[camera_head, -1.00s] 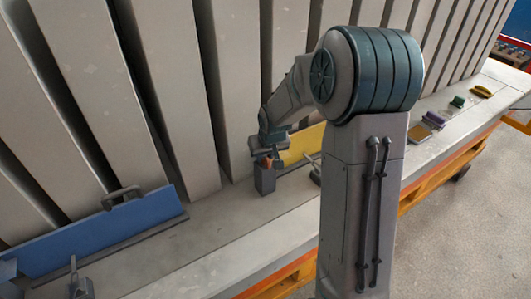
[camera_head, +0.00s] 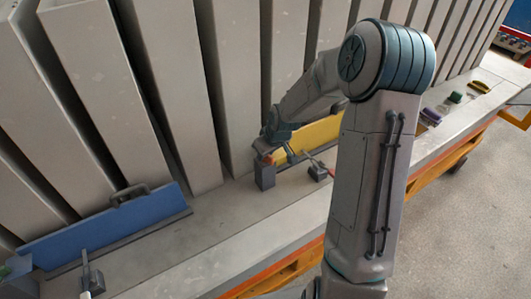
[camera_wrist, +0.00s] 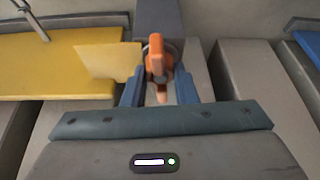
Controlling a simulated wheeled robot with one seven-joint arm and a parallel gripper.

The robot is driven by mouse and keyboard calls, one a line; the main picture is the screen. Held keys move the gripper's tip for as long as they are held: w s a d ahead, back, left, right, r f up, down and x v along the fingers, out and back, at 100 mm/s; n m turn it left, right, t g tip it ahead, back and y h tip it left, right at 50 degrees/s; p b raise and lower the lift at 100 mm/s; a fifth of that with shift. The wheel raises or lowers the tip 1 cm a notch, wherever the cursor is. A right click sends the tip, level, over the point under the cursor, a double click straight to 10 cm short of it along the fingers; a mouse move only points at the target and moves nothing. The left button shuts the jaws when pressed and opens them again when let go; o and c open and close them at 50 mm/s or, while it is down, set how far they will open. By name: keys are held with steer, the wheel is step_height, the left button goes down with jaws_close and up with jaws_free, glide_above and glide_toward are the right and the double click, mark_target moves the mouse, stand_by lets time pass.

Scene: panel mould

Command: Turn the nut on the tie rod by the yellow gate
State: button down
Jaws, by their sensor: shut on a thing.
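The orange nut (camera_wrist: 156,60) sits on the end of the tie rod, against a grey block (camera_wrist: 158,18). My gripper (camera_wrist: 157,92) has one finger on each side of the nut and is shut on it. In the head view, my gripper (camera_head: 270,153) is at the top of the grey block (camera_head: 265,178), where a bit of the orange nut (camera_head: 268,160) shows. The yellow gate (camera_head: 320,131) stands just right of it, against the panels. In the wrist view the yellow gate (camera_wrist: 60,68) is at the left. Most of the rod is hidden.
A blue gate (camera_head: 100,228) with a dark handle stands at the left. A small clamp block (camera_head: 318,172) sits right of the nut. Tall grey panels rise behind. Small coloured items (camera_head: 455,97) lie farther along the ledge (camera_head: 225,232), whose front part is clear.

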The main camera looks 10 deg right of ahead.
steer(key=shift+s+r+n+p, duration=0.15)
steer(key=shift+n+p, duration=0.25)
steer(key=shift+p, duration=0.3)
steer(key=shift+d+n+y+p, duration=0.1)
steer(key=shift+n+y+p, duration=0.3)
steer(key=shift+n+p, duration=0.5)
steer(key=shift+f+n+g+p, duration=0.25)
steer(key=shift+n+g+p, duration=0.05)
steer(key=shift+n, duration=0.2)
steer(key=n+g+y, duration=0.1)
steer(key=n, duration=0.2)
steer(key=c, duration=1.1)
jaws_free()
steer(key=shift+w, duration=0.2)
